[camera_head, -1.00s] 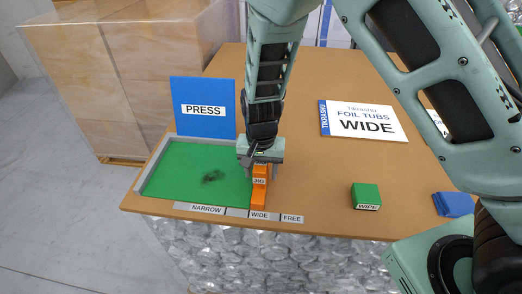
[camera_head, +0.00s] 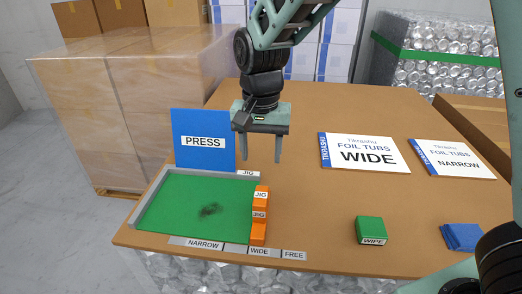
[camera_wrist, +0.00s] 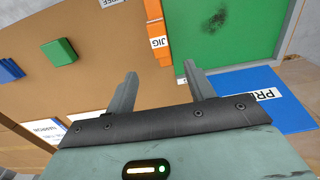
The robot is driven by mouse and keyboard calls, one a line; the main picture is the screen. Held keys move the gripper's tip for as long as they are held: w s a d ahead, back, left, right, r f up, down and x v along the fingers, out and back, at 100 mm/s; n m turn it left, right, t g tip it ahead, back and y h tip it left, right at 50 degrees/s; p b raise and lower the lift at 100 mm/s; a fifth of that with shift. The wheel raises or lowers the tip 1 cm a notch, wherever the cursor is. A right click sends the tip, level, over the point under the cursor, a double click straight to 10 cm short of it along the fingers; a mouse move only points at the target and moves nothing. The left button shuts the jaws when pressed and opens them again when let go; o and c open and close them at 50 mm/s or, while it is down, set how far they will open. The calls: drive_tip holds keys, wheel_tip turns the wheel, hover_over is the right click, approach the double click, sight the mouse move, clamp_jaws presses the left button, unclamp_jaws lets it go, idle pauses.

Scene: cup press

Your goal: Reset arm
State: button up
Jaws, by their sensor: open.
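My gripper (camera_head: 264,160) hangs above the table, fingers pointing down and apart, with nothing between them. It is behind and above the orange jig (camera_head: 259,214), which stands along the right edge of the green press bed (camera_head: 170,212). In the wrist view the open fingers (camera_wrist: 158,82) show with the jig (camera_wrist: 153,25) beyond them, clear of both fingers. The bed bears a dark smudge (camera_head: 210,210).
A blue PRESS sign (camera_head: 203,155) stands behind the bed. The table's middle is clear.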

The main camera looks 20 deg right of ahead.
idle(0.3)
drive_tip(key=s+f+n+b, duration=0.2)
drive_tip(key=s+n, duration=0.4)
drive_tip(key=s, duration=0.5)
drive_tip(key=s+d+f+n+b, duration=0.1)
drive_tip(key=s+n, duration=0.5)
drive_tip(key=s, duration=0.6)
drive_tip(key=shift+s+f+y+b, duration=0.15)
drive_tip(key=shift+f+y+b, duration=0.2)
drive_tip(key=shift+b, duration=0.1)
